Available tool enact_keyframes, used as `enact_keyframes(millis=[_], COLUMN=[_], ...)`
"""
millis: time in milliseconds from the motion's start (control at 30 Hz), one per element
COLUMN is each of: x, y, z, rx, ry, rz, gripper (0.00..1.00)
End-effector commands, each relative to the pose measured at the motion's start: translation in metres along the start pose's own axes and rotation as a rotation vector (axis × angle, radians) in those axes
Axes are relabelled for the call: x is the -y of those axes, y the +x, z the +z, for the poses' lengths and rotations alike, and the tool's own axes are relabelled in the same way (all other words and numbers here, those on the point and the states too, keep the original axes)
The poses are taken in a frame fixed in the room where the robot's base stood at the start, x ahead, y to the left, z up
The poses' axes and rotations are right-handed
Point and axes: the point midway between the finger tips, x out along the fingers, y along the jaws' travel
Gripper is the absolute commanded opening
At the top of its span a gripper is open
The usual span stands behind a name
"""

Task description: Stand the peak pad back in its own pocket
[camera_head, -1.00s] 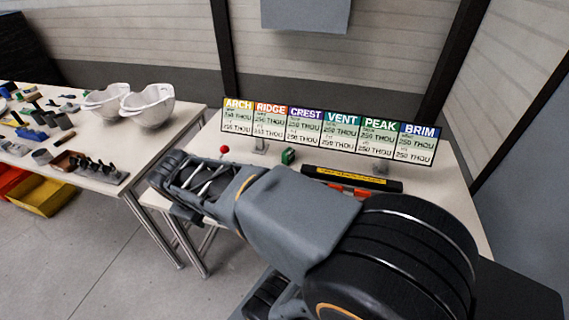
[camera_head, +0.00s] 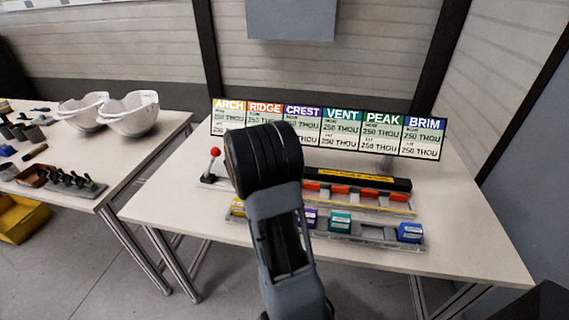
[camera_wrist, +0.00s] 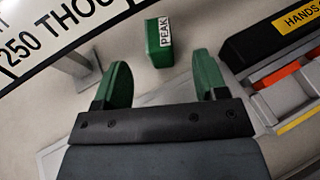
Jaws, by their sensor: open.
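The peak pad (camera_wrist: 158,42) is a small green block with a white PEAK label. In the wrist view it stands on the table just ahead of my gripper (camera_wrist: 160,82), roughly centred between its two green fingers but beyond their tips. My gripper is open and empty. In the head view my arm hides both the pad and my gripper. The pad rack (camera_head: 385,245) lies along the table front, with a purple pad (camera_head: 311,219), a teal pad (camera_head: 340,222) and a blue pad (camera_head: 410,232). A bare pocket (camera_head: 375,233) shows between teal and blue.
A label board (camera_head: 330,128) stands at the table's back. A black bar (camera_head: 360,179) with yellow text lies before it, behind a row of orange-red pieces (camera_head: 370,195). A red-knobbed lever (camera_head: 214,165) stands left. White helmet shells (camera_head: 134,115) sit on the left table.

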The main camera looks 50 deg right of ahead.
Motion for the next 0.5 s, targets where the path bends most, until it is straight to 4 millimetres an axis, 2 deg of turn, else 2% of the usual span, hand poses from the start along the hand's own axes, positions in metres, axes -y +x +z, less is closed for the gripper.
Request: enact_keyframes(millis=[33,200,500], x=[0.001,-0.002,-0.002], y=[0.009,0.029,0.048], z=[-0.001,-0.001,-0.001], rx=[-0.001,-0.001,-0.001], ry=[-0.001,-0.001,0.000], rz=[-0.002,0.003,0.004], gripper=[0.66,0.66,0.66])
